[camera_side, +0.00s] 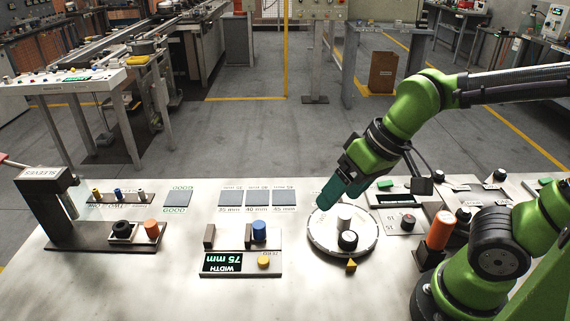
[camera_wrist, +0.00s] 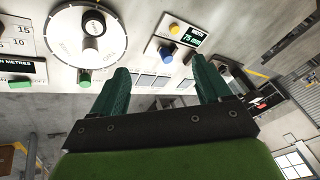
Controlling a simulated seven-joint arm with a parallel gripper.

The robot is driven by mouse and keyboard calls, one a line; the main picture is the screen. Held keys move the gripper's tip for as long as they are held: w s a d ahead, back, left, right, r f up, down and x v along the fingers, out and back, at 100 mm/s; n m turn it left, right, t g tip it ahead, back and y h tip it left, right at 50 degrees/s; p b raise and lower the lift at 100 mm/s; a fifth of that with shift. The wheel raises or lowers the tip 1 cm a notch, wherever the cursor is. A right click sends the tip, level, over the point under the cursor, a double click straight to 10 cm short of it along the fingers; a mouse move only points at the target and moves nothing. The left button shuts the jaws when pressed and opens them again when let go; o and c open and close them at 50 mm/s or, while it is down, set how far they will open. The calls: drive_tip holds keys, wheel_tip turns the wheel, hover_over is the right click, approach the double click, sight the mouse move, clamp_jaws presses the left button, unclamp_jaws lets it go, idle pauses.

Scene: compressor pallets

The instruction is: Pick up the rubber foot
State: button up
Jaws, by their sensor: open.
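No part is labelled as the rubber foot, and I cannot tell surely which it is. A squat black round piece (camera_side: 121,229) sits on a small white pad at the left, and other small black pieces (camera_side: 498,175) stand on the plates at the right. My gripper (camera_side: 328,203) is above the table by the round dial (camera_side: 318,239), its teal fingers pointing down and left. In the wrist view the two fingers of my gripper (camera_wrist: 160,73) are spread with nothing between them. No black piece is between or touching the fingers.
The dial carries a metal cylinder (camera_side: 344,217) and a black knob (camera_side: 348,240), close below my gripper. A width gauge (camera_side: 240,264) with a blue cylinder (camera_side: 259,230) stands to its left. A dark press (camera_side: 45,205) is at far left; an orange cylinder (camera_side: 440,230) stands right.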

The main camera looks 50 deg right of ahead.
drive_tip(key=a+f+n+g+h, duration=0.1)
drive_tip(key=a+f+n+h, duration=0.2)
drive_tip(key=n, duration=0.3)
drive_tip(key=s+a+f+n+g+h, duration=0.1)
drive_tip(key=a+f+n+h, duration=0.2)
drive_tip(key=f+n+h, duration=0.3)
drive_tip(key=s+a+f+n+g+h, duration=0.1)
drive_tip(key=a+f+n+h, duration=0.2)
drive_tip(key=f+n+h, duration=0.2)
drive_tip(key=shift+s+a+f+n, duration=0.1)
drive_tip(key=shift+a+f+n, duration=0.05)
drive_tip(key=shift+n, duration=0.35)
drive_tip(key=shift+a+f+n, duration=0.1)
drive_tip(key=shift+a+n, duration=0.05)
drive_tip(key=shift+n, duration=0.35)
drive_tip(key=w+r+n+h, duration=0.1)
drive_tip(key=w+r+h, duration=0.1)
drive_tip(key=n, duration=0.1)
approach(345, 240)
drive_tip(key=x, duration=1)
drive_tip(key=shift+d, duration=0.1)
drive_tip(key=c, duration=1.1)
